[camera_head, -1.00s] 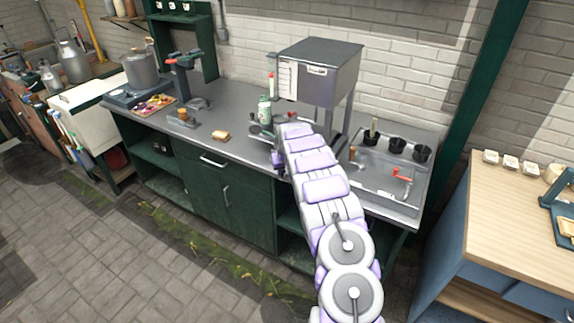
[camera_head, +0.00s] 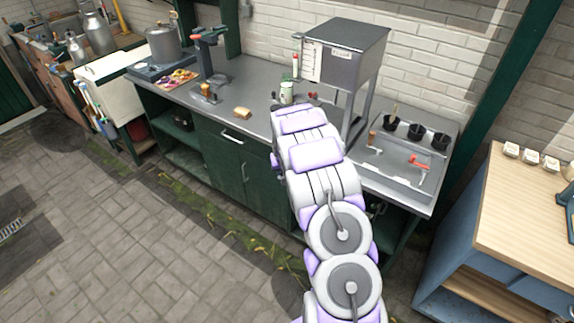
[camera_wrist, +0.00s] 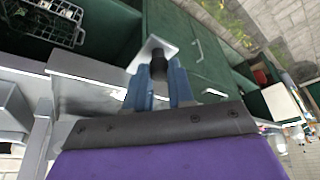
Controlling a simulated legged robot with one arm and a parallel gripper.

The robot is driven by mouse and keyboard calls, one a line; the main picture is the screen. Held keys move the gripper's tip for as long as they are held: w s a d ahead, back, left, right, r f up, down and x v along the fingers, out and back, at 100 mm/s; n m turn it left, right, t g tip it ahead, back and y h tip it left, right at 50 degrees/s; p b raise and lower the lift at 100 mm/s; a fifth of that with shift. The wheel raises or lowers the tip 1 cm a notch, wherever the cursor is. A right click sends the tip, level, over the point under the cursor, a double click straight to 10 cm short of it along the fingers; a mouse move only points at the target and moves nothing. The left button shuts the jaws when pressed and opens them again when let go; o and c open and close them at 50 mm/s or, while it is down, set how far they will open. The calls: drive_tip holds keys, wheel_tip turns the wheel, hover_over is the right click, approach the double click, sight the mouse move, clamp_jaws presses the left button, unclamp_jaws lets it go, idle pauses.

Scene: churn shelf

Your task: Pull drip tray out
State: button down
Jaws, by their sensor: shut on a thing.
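In the wrist view, my gripper (camera_wrist: 160,76) is shut on a small black knob (camera_wrist: 158,62). A pale metal piece (camera_wrist: 151,44), which looks like part of the drip tray, shows at the knob, against the green cabinet fronts. How much of the tray is out cannot be told. In the head view, my arm reaches to the counter below the grey box-shaped machine (camera_head: 345,52) on metal legs. My arm hides the gripper and the tray there.
The metal counter (camera_head: 262,82) holds a bread-like piece (camera_head: 242,113), a bottle (camera_head: 287,92) and a pot (camera_head: 163,44). A sink area with black cups (camera_head: 415,131) lies right of the machine. A wooden-topped table (camera_head: 520,200) stands at right. The paved floor at left is clear.

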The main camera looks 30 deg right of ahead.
drive_tip(key=shift+f, duration=0.1)
idle(0.3)
drive_tip(key=c, duration=1)
unclamp_jaws()
drive_tip(key=shift+a, duration=0.1)
drive_tip(key=shift+p+v, duration=0.9)
drive_tip(key=shift+v, duration=7.75)
drive_tip(key=shift+s, duration=0.1)
